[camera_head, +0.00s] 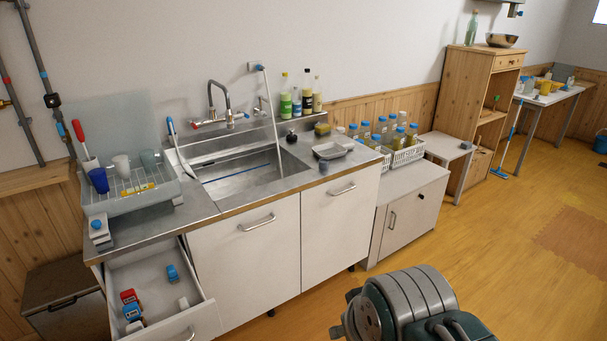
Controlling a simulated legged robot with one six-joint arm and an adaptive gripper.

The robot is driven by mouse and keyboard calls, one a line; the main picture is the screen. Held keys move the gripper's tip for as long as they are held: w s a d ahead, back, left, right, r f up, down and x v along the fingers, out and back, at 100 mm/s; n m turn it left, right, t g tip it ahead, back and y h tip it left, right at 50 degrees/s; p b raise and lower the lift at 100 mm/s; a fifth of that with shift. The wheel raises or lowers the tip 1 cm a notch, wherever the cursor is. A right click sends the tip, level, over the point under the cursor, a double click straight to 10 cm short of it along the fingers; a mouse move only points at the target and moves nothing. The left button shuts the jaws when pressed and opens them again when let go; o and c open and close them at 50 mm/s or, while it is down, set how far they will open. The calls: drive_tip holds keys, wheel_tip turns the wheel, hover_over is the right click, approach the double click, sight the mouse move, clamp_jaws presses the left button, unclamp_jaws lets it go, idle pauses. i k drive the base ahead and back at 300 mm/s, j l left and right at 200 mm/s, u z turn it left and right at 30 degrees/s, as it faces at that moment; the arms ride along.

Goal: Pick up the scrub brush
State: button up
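I cannot tell for sure which item is the scrub brush. A long-handled brush with a blue and white handle (172,127) leans at the left back of the sink. A red-handled tool (80,134) stands in the dish rack. A small white item with a blue top (97,227) lies on the counter's front left corner. Small red and blue items (130,304) lie in the open drawer (158,285); they are too small to name. Part of my arm shows at the bottom right, but my gripper is outside the picture.
The metal sink (250,176) has a tap (222,100) behind it. Bottles (296,95) and a sponge (322,129) stand at the back. A white crate (405,153) of jars is to the right. The open drawer juts out at the lower left. The wooden floor at right is mostly clear.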

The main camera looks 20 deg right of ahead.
sight(183, 305)
drive_tip(key=u, duration=0.85)
drive_tip(key=i+l+u, duration=0.1)
drive_tip(key=u, duration=0.3)
drive_tip(key=i+l+u, duration=0.1)
drive_tip(key=u, duration=0.3)
drive_tip(key=i+l+u, duration=0.1)
drive_tip(key=u, duration=0.3)
drive_tip(key=l+u, duration=0.35)
drive_tip(key=i+l+u, duration=0.1)
drive_tip(key=l+u, duration=0.2)
drive_tip(key=l, duration=0.6)
drive_tip(key=l+u, duration=0.25)
drive_tip(key=l, duration=0.7)
